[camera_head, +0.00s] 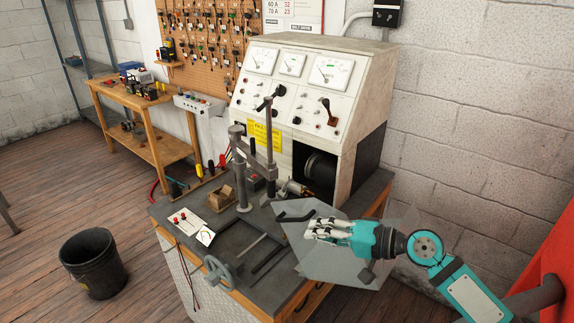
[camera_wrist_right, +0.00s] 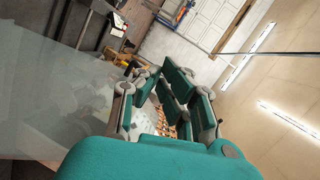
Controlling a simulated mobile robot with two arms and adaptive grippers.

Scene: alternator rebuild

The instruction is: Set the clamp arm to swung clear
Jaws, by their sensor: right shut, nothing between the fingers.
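The clamp arm (camera_head: 250,153) is a grey bar on an upright grey post (camera_head: 241,182) at the middle of the bench top. A tall vertical spindle with a dark cross handle (camera_head: 268,101) stands at its right end. The arm reaches from the post toward the test cabinet's front. My right gripper (camera_head: 312,228) is shut and empty, to the right of and nearer than the clamp, apart from it. Its fingers (camera_wrist_right: 160,98) also show in the right wrist view, where the clamp cannot be made out. My left gripper is not in view.
A clear guard panel (camera_head: 340,266) with a black handle (camera_head: 294,216) stands around my right gripper. The grey test cabinet (camera_head: 360,90) rises behind the clamp. A black bucket (camera_head: 93,262) stands on the floor.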

